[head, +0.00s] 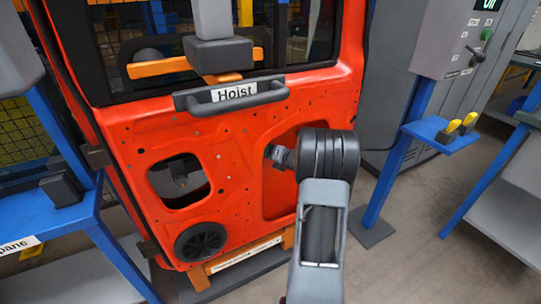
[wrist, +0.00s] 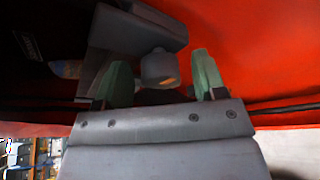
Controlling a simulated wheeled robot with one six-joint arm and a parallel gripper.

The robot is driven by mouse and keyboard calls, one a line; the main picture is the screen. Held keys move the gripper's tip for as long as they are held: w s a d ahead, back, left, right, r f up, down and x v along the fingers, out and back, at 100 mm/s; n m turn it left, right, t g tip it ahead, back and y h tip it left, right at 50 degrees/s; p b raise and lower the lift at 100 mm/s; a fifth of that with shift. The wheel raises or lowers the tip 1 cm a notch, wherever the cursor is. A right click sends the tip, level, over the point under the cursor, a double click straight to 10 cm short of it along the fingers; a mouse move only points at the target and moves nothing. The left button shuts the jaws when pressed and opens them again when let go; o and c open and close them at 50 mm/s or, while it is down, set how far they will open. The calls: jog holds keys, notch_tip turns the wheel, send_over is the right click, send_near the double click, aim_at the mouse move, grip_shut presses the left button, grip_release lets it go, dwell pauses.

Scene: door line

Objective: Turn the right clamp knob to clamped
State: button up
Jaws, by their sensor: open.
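In the wrist view my gripper (wrist: 158,78) has its two green fingers apart. A rounded grey knob (wrist: 158,66) with a small orange patch shows between them, with a gap to each finger. It looks like a clamp knob, but I cannot tell which one it is or which way it is turned. Whether the fingers touch it is not clear. A large grey block (wrist: 135,27) sits just behind it. In the head view my arm reaches to the orange door (head: 235,150), and the dark arm end hides the fingers and the knob.
A grey hoist bar labelled "Hoist" (head: 262,92) crosses the door above my arm. A blue bench (head: 65,217) stands at left. A control post (head: 405,150) with a blue shelf holding yellow-handled items (head: 461,124) stands at right. Floor is open at lower right.

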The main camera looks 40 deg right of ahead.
jog(key=shift+w, duration=0.15)
jog(key=c, duration=0.9)
